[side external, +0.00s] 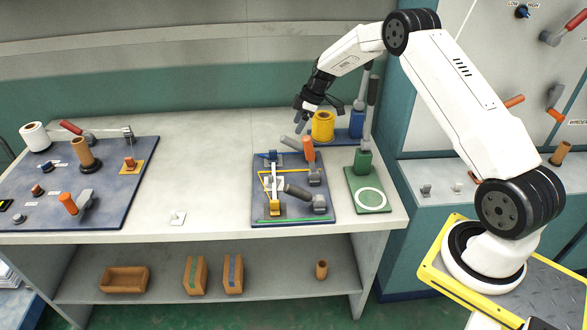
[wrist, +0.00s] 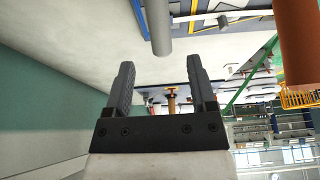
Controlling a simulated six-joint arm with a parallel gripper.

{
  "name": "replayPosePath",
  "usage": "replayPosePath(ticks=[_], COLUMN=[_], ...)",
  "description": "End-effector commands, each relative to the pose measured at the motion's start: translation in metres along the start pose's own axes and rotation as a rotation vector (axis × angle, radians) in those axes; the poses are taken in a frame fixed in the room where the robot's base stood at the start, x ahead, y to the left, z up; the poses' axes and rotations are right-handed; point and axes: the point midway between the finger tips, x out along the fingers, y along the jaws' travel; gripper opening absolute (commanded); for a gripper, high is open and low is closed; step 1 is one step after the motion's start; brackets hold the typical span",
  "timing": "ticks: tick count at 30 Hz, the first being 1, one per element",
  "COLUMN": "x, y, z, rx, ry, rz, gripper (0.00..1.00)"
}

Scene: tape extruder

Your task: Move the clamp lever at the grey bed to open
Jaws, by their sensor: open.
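A blue-grey plate (side external: 246,214) in the middle of the bench carries several levers; I cannot tell which part is the grey bed. A grey-handled lever (side external: 297,191) lies across its middle right. An orange-handled lever (side external: 308,149) stands near its back right, and another grey handle (side external: 290,142) tilts beside it. My gripper (side external: 303,117) is above and behind the plate's back edge, near these handles. In the wrist view my gripper (wrist: 160,70) is open and empty. A grey cylindrical handle (wrist: 157,32) hangs just beyond the fingertips, apart from them, and an orange handle (wrist: 298,45) shows at right.
A yellow spool (side external: 322,125) stands behind the plate, close to my gripper. A green stand (side external: 367,194) with a tall handle is at right. A larger board (side external: 100,207) with knobs and levers fills the left. The bench between the boards is mostly clear.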

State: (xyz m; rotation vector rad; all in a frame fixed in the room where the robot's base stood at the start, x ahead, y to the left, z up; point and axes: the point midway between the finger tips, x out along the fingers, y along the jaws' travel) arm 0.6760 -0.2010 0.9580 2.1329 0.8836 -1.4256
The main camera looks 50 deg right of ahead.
Motion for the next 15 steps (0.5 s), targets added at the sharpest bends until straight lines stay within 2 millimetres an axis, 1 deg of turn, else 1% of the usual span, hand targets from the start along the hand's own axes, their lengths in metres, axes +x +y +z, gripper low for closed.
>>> replayPosePath(ticks=[9, 15], x=[0.036, 0.056], y=[-0.001, 0.0], z=[-0.001, 0.0], rx=[-0.001, 0.0], ry=[0.0, 0.0], rz=[-0.001, -0.001], gripper=[0.72, 0.72])
